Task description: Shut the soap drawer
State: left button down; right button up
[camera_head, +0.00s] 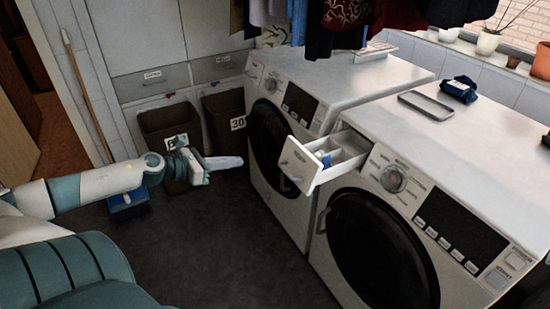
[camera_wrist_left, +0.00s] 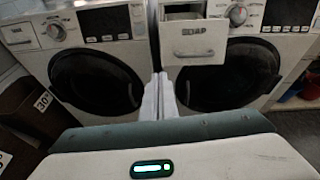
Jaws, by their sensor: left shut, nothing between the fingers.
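The soap drawer (camera_head: 297,164) juts out, open, from the upper left of the nearer washing machine (camera_head: 460,190) in the head view. Its compartments and something blue inside show from above. In the left wrist view the drawer front (camera_wrist_left: 194,42) reads SOAP and has a handle low on it. My left gripper (camera_head: 240,162) is shut and empty, to the left of the drawer and clearly apart from it. Its fingers also show in the left wrist view (camera_wrist_left: 159,97), below and left of the drawer front. My right gripper is not in view.
A second washing machine (camera_head: 345,85) stands behind the nearer one. Dark bins (camera_head: 225,115) with number labels stand by the back cabinets. Clothes (camera_head: 340,22) hang above. A tray (camera_head: 426,105) and dark blue cloth (camera_head: 459,89) lie on the nearer machine. The floor before the machines is free.

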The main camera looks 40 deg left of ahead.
pick_arm(q)
jog(key=shift+w+d+r+m+h, duration=0.1)
jog(key=shift+d+r+m+h, duration=0.3)
jog(key=shift+d+r+m, duration=0.3)
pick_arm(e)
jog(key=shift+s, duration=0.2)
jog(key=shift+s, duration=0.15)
pick_arm(q)
jog(key=shift+w, duration=0.15)
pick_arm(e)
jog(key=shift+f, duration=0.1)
